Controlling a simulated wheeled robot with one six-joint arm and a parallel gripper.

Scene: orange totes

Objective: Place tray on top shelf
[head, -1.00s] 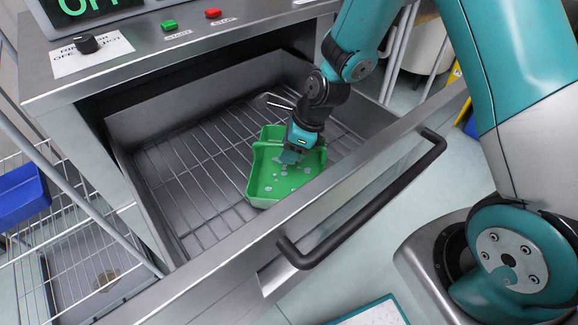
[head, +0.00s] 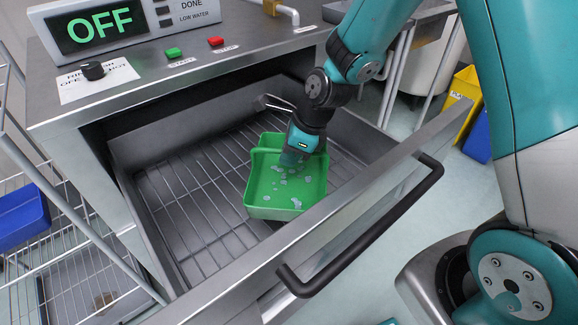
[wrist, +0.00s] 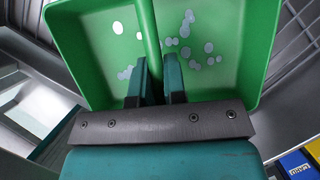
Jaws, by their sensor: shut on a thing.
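The green tray (head: 258,200) is over the wire rack inside the open drawer of the machine. It holds several pale round spots or pieces. My gripper (head: 290,158) reaches down into the drawer at the tray's far right part. In the wrist view, my gripper (wrist: 158,80) has one finger on each side of the divider of the green tray (wrist: 230,30) and is shut on it. A wire shelf rack (head: 75,240) stands at the left; its top is cut off by the frame.
A blue bin (head: 22,217) sits on the rack. The drawer's front wall and black handle (head: 365,230) lie on the near side. The machine's panel reads OFF (head: 100,28). Yellow and blue bins (head: 462,100) stand on the floor at right.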

